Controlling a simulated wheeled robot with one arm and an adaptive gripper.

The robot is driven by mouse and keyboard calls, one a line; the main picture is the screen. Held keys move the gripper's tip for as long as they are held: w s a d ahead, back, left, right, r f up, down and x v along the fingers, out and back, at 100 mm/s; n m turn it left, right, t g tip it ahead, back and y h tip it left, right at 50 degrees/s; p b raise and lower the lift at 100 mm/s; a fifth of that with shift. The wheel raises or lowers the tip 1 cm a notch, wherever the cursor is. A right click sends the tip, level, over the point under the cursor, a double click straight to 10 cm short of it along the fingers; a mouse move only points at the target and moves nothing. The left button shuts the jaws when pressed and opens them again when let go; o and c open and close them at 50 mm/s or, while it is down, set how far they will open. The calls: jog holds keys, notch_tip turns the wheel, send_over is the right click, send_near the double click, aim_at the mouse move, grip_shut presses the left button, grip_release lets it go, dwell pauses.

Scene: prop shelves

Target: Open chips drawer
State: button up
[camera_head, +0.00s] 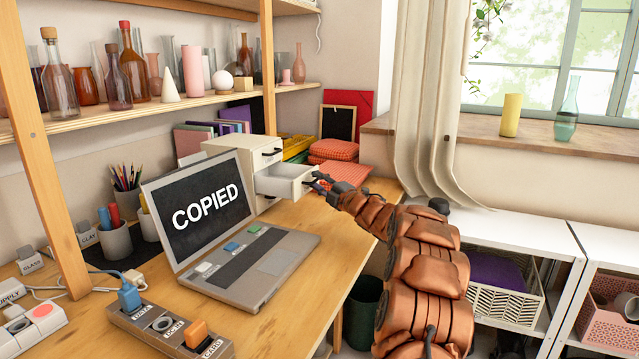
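A small white drawer cabinet (267,153) stands on the wooden desk behind the laptop. Its lower drawer (280,184) is pulled out to the right, and part of its pale inside shows. The upper drawer looks shut, with a small dark handle. I cannot read any chips label on the cabinet. My gripper (319,181) is at the front end of the pulled-out drawer, beside or touching it. The fingers are small and dark here, and I cannot tell whether they are closed on the drawer's handle. The contents of the drawer, if any, are not clear.
An open laptop (262,267) reading "COPIED" sits in front of the cabinet. A power strip (165,328) and pen cups (115,240) are at left. Red cushions (333,150) lie behind the drawer. A white shelf (510,232) with baskets stands at right.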

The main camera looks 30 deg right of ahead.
dwell(0.3)
jog(key=v, duration=1.2)
dwell(0.5)
